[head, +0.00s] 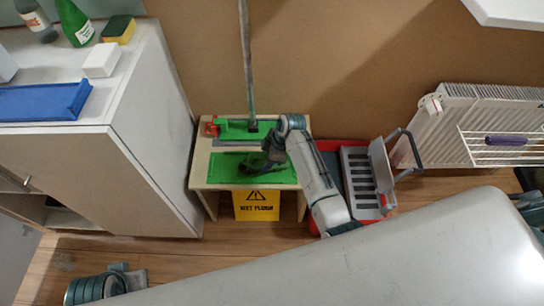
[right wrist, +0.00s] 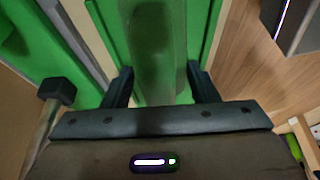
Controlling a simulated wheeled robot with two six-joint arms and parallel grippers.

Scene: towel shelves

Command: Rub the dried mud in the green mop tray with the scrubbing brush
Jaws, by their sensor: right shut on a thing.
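The green mop tray (head: 228,170) lies on a small light wooden table. My right gripper (head: 254,163) is over the tray, low down, and hides part of it. In the right wrist view, my right gripper (right wrist: 160,88) is shut on a long green thing (right wrist: 158,45), which looks like the handle of the scrubbing brush. Green tray surface (right wrist: 97,45) shows around it. The brush's bristles are hidden. Dark patches show near the gripper, but I cannot tell mud from shadow.
An upright mop handle (head: 246,60) stands behind the tray, with a green and red item (head: 211,128) to its left. A yellow wet-floor sign (head: 257,205) is at the table's front. A grey cabinet (head: 150,120) stands left; a red and grey cart (head: 357,178) and radiator (head: 480,110) stand right.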

